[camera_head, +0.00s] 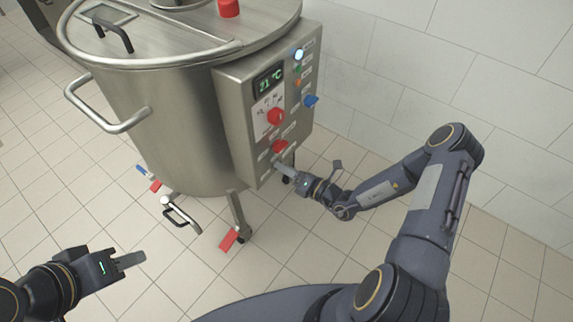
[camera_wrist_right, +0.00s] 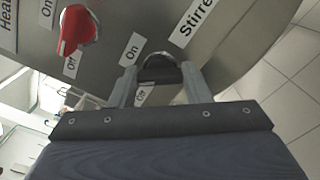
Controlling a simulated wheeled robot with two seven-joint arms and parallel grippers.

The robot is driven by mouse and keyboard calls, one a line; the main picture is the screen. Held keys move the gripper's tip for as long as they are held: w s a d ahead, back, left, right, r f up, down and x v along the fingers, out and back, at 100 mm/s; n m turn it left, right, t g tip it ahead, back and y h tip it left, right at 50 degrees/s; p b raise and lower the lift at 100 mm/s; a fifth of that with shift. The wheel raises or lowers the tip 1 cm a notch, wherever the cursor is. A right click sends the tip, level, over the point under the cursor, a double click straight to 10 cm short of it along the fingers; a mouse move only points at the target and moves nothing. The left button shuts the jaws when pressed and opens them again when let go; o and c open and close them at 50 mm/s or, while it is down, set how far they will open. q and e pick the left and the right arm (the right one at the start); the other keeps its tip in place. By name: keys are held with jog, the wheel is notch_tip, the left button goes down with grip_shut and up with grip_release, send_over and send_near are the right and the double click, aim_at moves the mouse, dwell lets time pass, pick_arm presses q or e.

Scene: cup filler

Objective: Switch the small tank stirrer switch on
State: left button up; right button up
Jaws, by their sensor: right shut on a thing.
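The small steel tank (camera_head: 160,110) carries a control box (camera_head: 240,100) on its right side. The stirrer switch is a dark knob (camera_wrist_right: 158,68) low on this box, beside the label "Stirrer" (camera_wrist_right: 196,22). Labels "On" (camera_wrist_right: 131,48) and "Off" (camera_wrist_right: 140,96) sit around it. My right gripper (camera_head: 284,168) is at the box's lower edge; in the right wrist view its fingers (camera_wrist_right: 158,75) are shut on the switch and partly hide it. I cannot tell which way the switch points. My left gripper (camera_head: 130,260) is low at the left, away from the tank; its finger gap is not clear.
A red heater switch (camera_wrist_right: 77,30) is next to the stirrer switch. A tap (camera_head: 178,212) and tank leg (camera_head: 237,212) stand below. Tiled floor (camera_head: 110,205) is clear.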

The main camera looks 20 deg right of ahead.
jog(key=shift+f+m+p, duration=0.15)
jog(key=shift+m+p, duration=0.9)
jog(key=shift+m, duration=2.55)
jog(key=o, duration=1)
jog(key=shift+d, duration=0.1)
jog(key=v, duration=0.7)
jog(key=shift+s+d+p, duration=0.25)
jog(key=shift+s+p, duration=0.1)
